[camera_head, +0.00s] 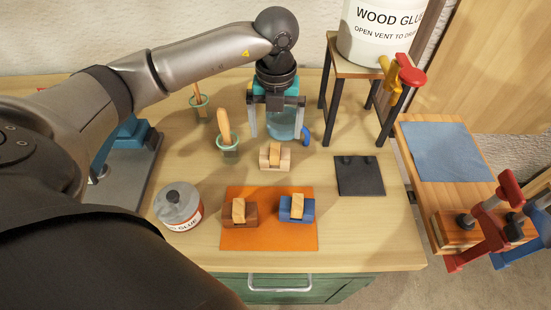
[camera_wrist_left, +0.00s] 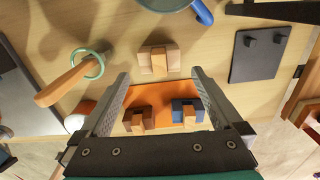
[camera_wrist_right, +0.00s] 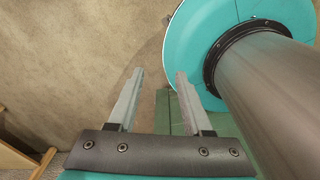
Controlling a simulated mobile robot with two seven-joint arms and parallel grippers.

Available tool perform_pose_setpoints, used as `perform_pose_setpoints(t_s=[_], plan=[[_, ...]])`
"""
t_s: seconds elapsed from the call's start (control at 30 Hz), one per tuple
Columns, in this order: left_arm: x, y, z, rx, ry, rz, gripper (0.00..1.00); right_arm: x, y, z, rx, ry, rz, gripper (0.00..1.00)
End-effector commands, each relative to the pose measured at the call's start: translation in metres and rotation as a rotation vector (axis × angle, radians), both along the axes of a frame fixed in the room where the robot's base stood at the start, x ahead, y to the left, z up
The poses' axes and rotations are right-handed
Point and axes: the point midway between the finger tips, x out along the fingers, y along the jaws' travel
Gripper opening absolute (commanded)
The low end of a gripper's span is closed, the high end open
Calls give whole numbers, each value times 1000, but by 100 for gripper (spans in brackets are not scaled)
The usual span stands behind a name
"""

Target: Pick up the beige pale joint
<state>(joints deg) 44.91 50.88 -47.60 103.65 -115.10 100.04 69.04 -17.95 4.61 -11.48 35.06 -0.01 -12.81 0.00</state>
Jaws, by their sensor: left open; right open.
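The beige pale joint (camera_head: 266,161), a small notched block with a lath piece across it, sits on the bench behind the orange mat. In the left wrist view the pale joint (camera_wrist_left: 159,60) lies just beyond the fingertips, between their lines. My left gripper (camera_head: 276,130) is open and empty, pointing down above and behind the joint, apart from it. The left fingers (camera_wrist_left: 160,74) are spread wide. My right gripper (camera_wrist_right: 160,74) is open and empty over the floor, away from the bench top.
A brown joint (camera_head: 238,223) and a blue joint (camera_head: 297,212) sit on the orange mat (camera_head: 268,237). A blue cup (camera_head: 281,124) stands behind the pale joint. Left are a wooden-handled tool in a green holder (camera_head: 228,148) and a glue tin (camera_head: 179,206); right, a dark plate (camera_head: 360,177).

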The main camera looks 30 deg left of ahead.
Motion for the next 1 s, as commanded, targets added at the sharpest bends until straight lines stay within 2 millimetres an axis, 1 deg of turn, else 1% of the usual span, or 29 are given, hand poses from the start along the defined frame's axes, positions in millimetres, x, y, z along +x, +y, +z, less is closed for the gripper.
perform_pose_setpoints(t_s=[0.03,0.23,0.3,0.5,0.6,0.87,0.9,1.0], plan=[[-1,0,-8,0,4,1,100,2,0,-1,0,-4,0,50],[-1,0,-21,0,1,-1,100,14,1,-1,2,-23,0,50],[-2,-1,-28,-1,2,-1,100,17,1,-1,3,-29,0,50],[-7,-2,-58,-2,4,0,100,19,1,-4,3,-32,-1,50],[-6,-1,-68,0,1,0,100,18,1,-5,4,-32,-1,50],[-6,-1,-70,-1,0,-1,100,18,1,-5,4,-30,-1,50],[-6,-1,-70,-1,0,-1,98,17,1,-5,4,-30,-1,50],[-6,-1,-70,-1,0,-1,86,17,1,-5,3,-28,-1,50]])
